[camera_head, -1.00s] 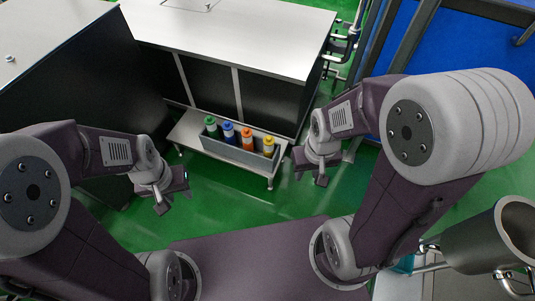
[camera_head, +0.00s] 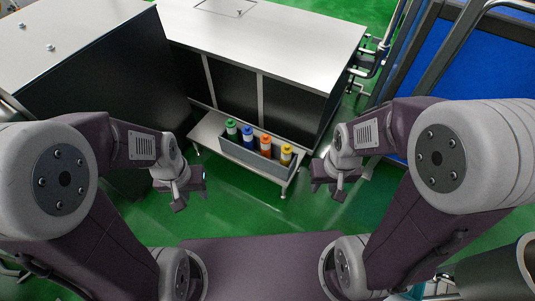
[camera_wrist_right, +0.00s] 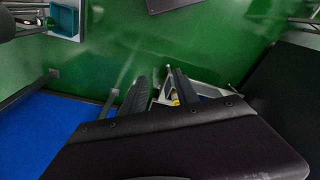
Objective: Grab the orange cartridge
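The orange cartridge (camera_head: 265,147) stands upright in a grey open tray (camera_head: 240,155) in the head view, between the blue cartridge (camera_head: 247,138) and the yellow cartridge (camera_head: 286,155). The green cartridge (camera_head: 231,130) is at the left end of the row. My left gripper (camera_head: 191,200) is open and empty, left of the tray and nearer to me. My right gripper (camera_head: 328,193) is open and empty, right of the tray and apart from it. Its parted fingers (camera_wrist_right: 160,78) show in the right wrist view, with a small yellow patch between them, too hidden to name surely.
The tray rests on a low pale bench (camera_head: 208,131) before a large white-topped cabinet (camera_head: 270,38). Green floor (camera_head: 235,205) lies clear between my grippers. A dark cabinet with a pale top (camera_head: 70,45) stands left. A blue panel (camera_head: 445,85) in a dark frame is on the right.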

